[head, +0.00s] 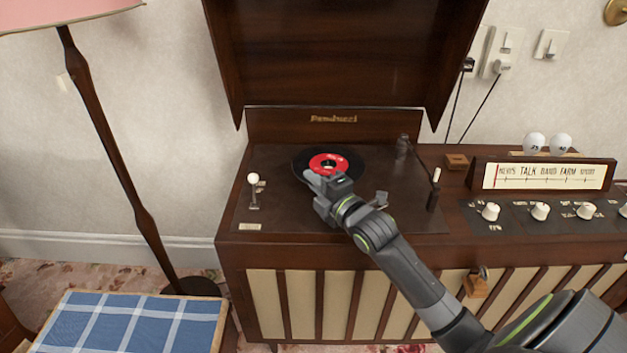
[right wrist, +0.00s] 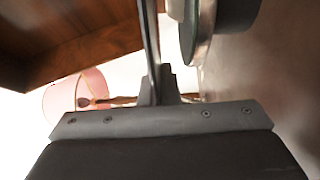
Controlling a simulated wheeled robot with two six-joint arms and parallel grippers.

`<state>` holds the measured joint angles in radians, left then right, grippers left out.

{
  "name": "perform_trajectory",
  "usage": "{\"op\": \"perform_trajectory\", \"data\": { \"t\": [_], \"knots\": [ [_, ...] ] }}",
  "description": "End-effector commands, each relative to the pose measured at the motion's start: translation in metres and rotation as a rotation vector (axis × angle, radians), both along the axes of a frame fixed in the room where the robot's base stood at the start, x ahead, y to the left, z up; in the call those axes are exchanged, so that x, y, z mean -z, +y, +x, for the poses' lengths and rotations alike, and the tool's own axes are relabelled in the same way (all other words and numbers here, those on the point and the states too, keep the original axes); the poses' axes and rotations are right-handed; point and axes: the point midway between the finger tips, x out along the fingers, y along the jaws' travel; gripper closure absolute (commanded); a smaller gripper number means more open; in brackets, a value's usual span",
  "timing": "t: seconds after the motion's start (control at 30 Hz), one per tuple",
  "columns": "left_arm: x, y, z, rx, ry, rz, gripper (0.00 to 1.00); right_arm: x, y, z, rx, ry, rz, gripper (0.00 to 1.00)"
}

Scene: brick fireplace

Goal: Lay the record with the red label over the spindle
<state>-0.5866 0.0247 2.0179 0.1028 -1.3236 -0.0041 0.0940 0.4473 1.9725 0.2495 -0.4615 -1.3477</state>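The black record with the red label (head: 329,161) is over the left part of the record player deck and looks about level. My right gripper (head: 318,180) is at its near edge. In the right wrist view the thin dark fingers (right wrist: 150,55) are close together and appear shut on the record's rim, seen nearly edge-on. A round platter with a silver rim (right wrist: 204,35) lies a small gap away from them, on the deck side. A pale spot shows in the label's hole; I cannot tell whether it is the spindle. My left gripper is in neither view.
A white-knobbed lever (head: 253,179) stands left on the deck. A dark post (head: 403,145) and a white-tipped lever (head: 435,177) stand to the right. The raised lid (head: 345,60) is behind. A radio dial (head: 543,176) with knobs is far right, a blue checked surface (head: 130,320) lower left.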

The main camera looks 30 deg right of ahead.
Motion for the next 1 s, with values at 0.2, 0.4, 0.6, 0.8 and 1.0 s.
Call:
{"op": "perform_trajectory", "data": {
  "t": [0.2,0.4,0.6,0.8,1.0],
  "knots": [
    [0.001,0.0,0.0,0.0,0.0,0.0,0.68,0.0,0.0,0.0,0.0,-0.001,0.0,1.0],
    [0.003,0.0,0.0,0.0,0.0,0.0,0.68,0.003,0.0,0.0,0.0,-0.001,0.0,1.0],
    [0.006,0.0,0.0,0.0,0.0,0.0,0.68,0.006,0.0,0.0,0.0,-0.001,0.0,1.0],
    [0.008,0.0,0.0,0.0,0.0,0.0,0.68,0.009,0.0,0.0,0.0,0.0,0.0,1.0],
    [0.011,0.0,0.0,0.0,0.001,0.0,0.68,0.012,0.0,0.0,0.0,0.0,0.0,1.0]
  ]
}}
